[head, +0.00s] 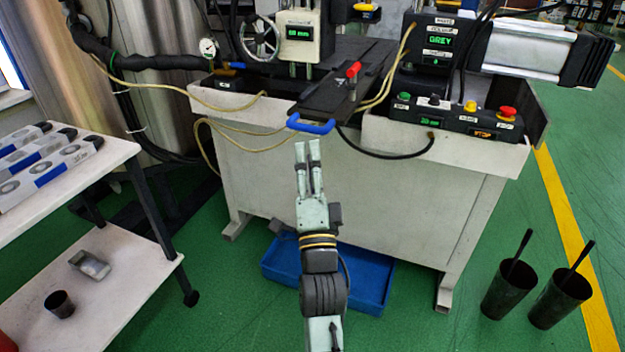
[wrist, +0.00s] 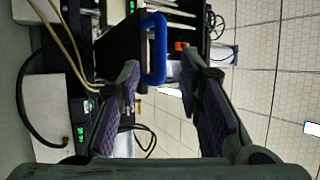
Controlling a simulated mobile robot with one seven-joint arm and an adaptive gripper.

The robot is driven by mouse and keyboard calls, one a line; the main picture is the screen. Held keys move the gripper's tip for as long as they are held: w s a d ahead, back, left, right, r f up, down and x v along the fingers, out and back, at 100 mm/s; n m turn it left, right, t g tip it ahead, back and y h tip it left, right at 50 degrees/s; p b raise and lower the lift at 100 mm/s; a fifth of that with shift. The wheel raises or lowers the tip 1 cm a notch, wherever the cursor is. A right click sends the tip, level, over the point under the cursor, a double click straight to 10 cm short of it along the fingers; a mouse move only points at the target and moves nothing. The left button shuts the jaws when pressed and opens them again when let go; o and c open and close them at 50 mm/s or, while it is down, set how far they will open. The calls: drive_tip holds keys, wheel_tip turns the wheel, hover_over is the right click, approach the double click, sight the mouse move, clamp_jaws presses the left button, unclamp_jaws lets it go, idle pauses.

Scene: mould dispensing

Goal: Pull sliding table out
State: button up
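The dark sliding table (head: 335,98) lies on top of the white machine, with a red-topped clamp (head: 353,72) on it. Its blue handle (head: 311,125) sticks out at the near front edge. My gripper (head: 307,146) is just below and in front of the handle in the head view, with its fingers pointing at it. In the wrist view the blue handle (wrist: 156,48) shows between and beyond the two fingers of my gripper (wrist: 160,80). The fingers are apart and hold nothing. I see no contact with the handle, though depth is hard to judge.
A button panel (head: 450,117) sits right of the sliding table. Hoses and a black cable (head: 385,155) hang beside the handle. A blue bin (head: 375,285) lies under the machine. A white shelf (head: 85,180) stands left; two dark buckets (head: 508,290) stand on the right floor.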

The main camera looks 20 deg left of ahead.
drive_tip(key=v, duration=0.4)
drive_tip(key=shift+s+d+f, duration=0.1)
drive_tip(key=shift+s, duration=0.15)
